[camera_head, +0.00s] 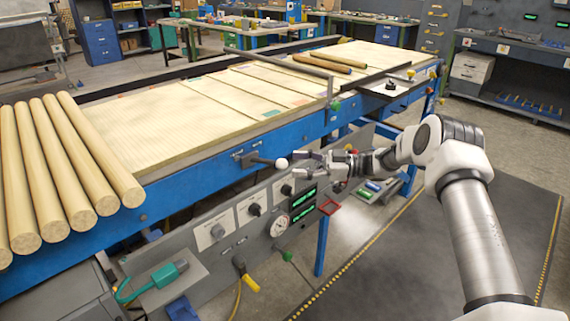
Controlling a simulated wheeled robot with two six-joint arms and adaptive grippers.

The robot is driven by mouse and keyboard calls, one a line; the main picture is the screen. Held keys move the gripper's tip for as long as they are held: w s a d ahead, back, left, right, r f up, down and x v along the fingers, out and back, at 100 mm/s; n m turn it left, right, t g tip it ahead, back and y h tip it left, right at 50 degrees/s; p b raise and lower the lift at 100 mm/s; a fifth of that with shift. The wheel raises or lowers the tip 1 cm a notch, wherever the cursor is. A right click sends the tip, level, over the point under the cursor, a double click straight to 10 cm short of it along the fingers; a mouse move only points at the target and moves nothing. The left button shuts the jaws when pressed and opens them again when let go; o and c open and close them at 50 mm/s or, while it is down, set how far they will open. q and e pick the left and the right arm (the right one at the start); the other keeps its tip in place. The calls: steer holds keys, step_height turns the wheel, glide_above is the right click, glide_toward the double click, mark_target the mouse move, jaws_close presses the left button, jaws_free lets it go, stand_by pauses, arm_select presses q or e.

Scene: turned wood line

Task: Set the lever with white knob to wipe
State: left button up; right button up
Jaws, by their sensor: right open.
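The lever (262,160) has a dark shaft with a round white knob (281,163) on its end. It sticks out from a dark bracket (246,158) on the blue side rail of the machine, pointing right. My right gripper (298,164) is open, with its fingers pointing left toward the knob. The fingertips are just right of the knob; I cannot tell whether they touch it. Any markings for the lever's positions are too small to read. My left gripper is not in view.
A grey control panel (228,262) with dials, a gauge (279,225) and green displays lies below the lever. Long wooden rods (60,165) lie at the left. The wide slatted bed (190,122) extends behind. Open floor with a dark mat (400,265) lies at the right.

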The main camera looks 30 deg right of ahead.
steer(key=v, duration=0.7)
